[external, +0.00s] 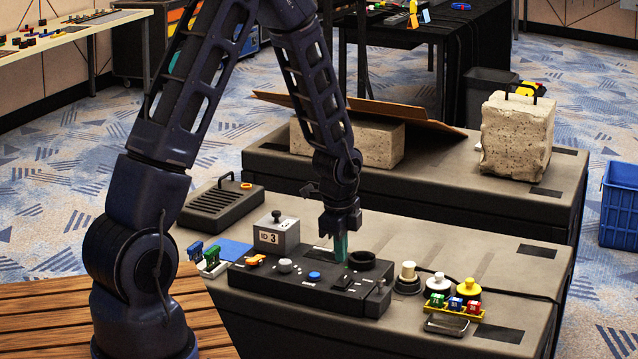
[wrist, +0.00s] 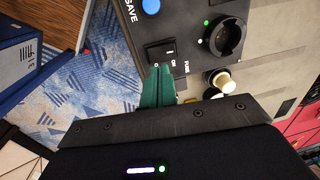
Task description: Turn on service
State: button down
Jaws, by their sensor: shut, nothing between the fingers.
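A black control panel (external: 315,291) lies on the near dark case, with a blue button (external: 314,276) and a round dark socket on it. In the wrist view the blue button (wrist: 151,6) is beside the word SAVE. A black rocker switch (wrist: 166,52) with small white markings sits between that button and the round socket (wrist: 227,38), near the word FUSE. My gripper (external: 341,257) is shut and empty, with teal fingers pointing down at the panel. In the wrist view its fingertips (wrist: 158,72) are right at the rocker's edge; I cannot tell whether they touch it.
A grey box marked ID 3 (external: 276,236) stands behind the panel. White (external: 408,272) and yellow (external: 467,287) knobs and a yellow rack of coloured fuses (external: 454,311) are to the right. A second case (external: 440,185) with concrete blocks stands behind.

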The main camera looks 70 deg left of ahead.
aim_at(346, 278)
notch_tip(346, 278, up, 9)
jog(key=s+d, duration=0.1)
jog(key=shift+f, duration=0.15)
dwell(0.4)
jog(key=shift+w+a, duration=0.5)
jog(key=shift+w, duration=0.05)
jog(key=f, duration=0.4)
jog(key=w+a+f, duration=0.1)
jog(key=f, duration=0.8)
jog(key=shift+w+a+f, duration=0.25)
jog(key=shift+f, duration=0.1)
jog(key=shift+a+f, duration=0.1)
jog(key=shift+f, duration=0.05)
